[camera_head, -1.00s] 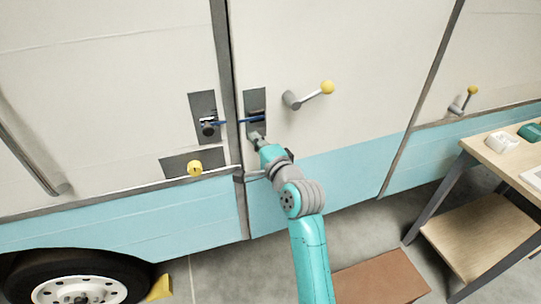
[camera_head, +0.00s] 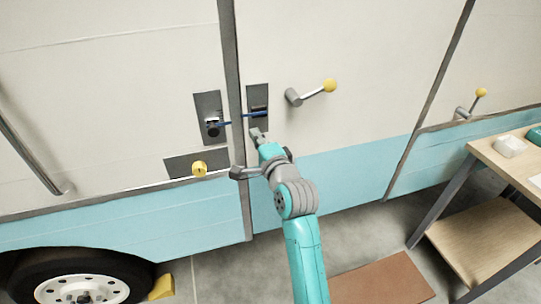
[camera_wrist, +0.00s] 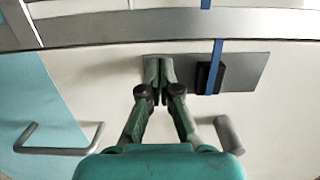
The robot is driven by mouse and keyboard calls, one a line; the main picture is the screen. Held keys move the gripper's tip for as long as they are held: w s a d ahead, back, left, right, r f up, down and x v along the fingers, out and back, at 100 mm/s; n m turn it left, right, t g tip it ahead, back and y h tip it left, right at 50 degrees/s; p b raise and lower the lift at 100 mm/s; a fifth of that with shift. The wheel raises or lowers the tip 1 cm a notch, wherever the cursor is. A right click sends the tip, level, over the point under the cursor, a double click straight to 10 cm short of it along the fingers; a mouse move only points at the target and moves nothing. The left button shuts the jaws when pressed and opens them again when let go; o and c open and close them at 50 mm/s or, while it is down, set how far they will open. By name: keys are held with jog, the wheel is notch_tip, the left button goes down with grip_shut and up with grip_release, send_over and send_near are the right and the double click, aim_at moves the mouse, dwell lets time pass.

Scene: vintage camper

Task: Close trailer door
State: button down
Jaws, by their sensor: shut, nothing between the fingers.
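The trailer door (camera_head: 330,45) is a cream panel with a light blue lower band. It stands close to flush with the wall left of it, beside a grey vertical frame strip (camera_head: 231,70). A dark latch plate (camera_head: 258,94) sits on the door's left edge, and a blue strap (camera_head: 238,120) runs from it to a latch (camera_head: 212,126) on the wall plate. My gripper (camera_head: 256,134) is shut and empty, its tips at the lower end of the door's latch plate. The wrist view shows the closed fingers (camera_wrist: 158,68) at the plate's end; contact is unclear.
A lever with a yellow knob (camera_head: 330,86) juts from the door right of my gripper. A grey handle (camera_head: 245,173) projects beside my wrist. A brown step (camera_head: 385,280) lies below, and a wooden table (camera_head: 490,205) stands at right.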

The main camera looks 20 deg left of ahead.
jog(key=v, duration=1)
jog(key=s+d+f+n+t+h, duration=0.1)
jog(key=s+d+f+h, duration=0.2)
jog(key=s+d+f, duration=0.65)
jog(key=s+d+f+n+t+h, duration=0.15)
jog(key=s+d+f+h, duration=0.25)
jog(key=s+d+f, duration=0.55)
jog(key=s+d+f+n+h, duration=0.3)
jog(key=s+d+f+n, duration=0.1)
jog(key=s+d, duration=0.8)
jog(key=s+d+r+n, duration=0.1)
jog(key=s+r, duration=0.1)
jog(key=s, duration=0.5)
jog(key=s+d+r+n+g+h, duration=0.1)
jog(key=s+r+n, duration=0.1)
jog(key=s, duration=0.5)
jog(key=shift+s+h, duration=0.3)
jog(key=shift+s, duration=0.05)
jog(key=shift+d+n+g, duration=0.15)
jog(key=shift+n+g, duration=0.1)
